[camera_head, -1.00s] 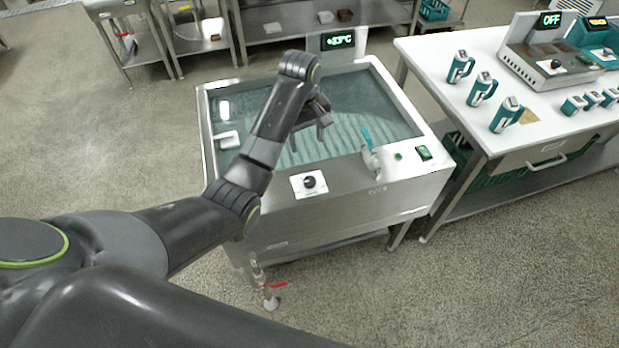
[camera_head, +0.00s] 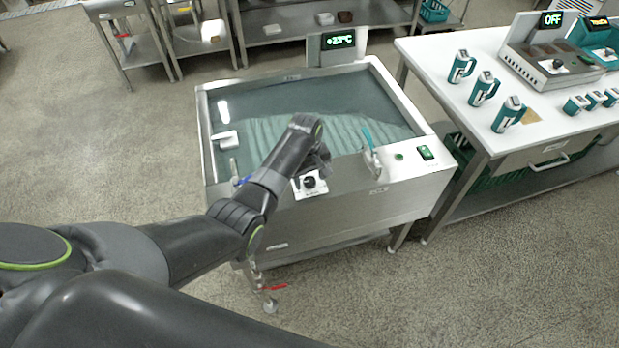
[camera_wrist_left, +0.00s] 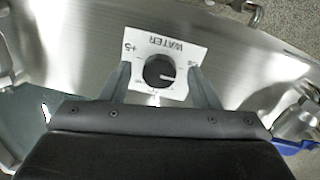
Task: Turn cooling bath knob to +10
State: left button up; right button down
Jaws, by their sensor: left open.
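The cooling bath (camera_head: 400,190) is a steel tank on legs with bluish water in it. Its display (camera_head: 340,41) reads +23°C. The black knob (camera_head: 309,182) sits on a white label plate on the bath's front panel. In the left wrist view the knob (camera_wrist_left: 159,71) has a white pointer line, and the plate reads WATER and +5, upside down. My left gripper (camera_head: 318,172) is at the front rim, right by the knob. In the wrist view its open fingers (camera_wrist_left: 160,82) stand either side of the knob, with a gap on each side. My right gripper is not in view.
A green switch (camera_head: 424,153) and a teal-handled tap (camera_head: 371,150) are on the bath's rim, right of the knob. A white table (camera_head: 440,60) with teal mugs stands at right. A valve with a red handle (camera_head: 275,287) hangs below the bath.

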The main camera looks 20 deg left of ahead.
pick_arm(q)
jog(key=shift+f, duration=0.2)
jog(key=c, duration=1)
